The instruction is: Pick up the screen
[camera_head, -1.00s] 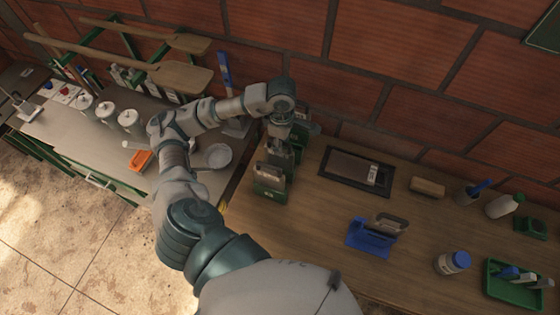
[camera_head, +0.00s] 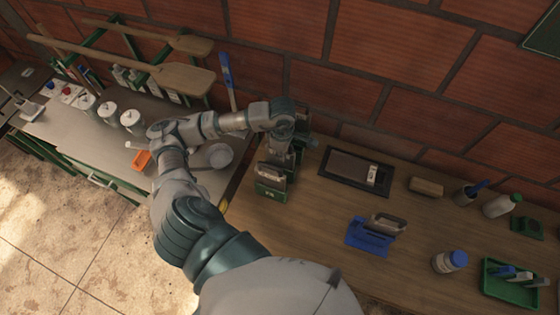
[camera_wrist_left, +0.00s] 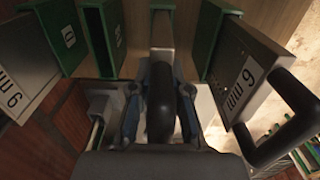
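In the head view, green holders with metal screens stand at the left end of the wooden table; the nearest screen (camera_head: 271,173) is upright in its holder. My left gripper (camera_head: 283,158) is just behind it, pointing down, partly hidden by my wrist. In the left wrist view, my left gripper (camera_wrist_left: 160,100) has its fingers close against both sides of a black handle (camera_wrist_left: 161,110) on a middle screen (camera_wrist_left: 162,28). My right gripper is out of view.
A dark tray (camera_head: 356,171), a brush (camera_head: 426,186), a blue stand (camera_head: 370,237), a jar (camera_head: 449,261) and a green tray (camera_head: 510,286) are on the table. A grey bench (camera_head: 75,130) with canisters is left. A brick wall (camera_head: 400,60) is close behind.

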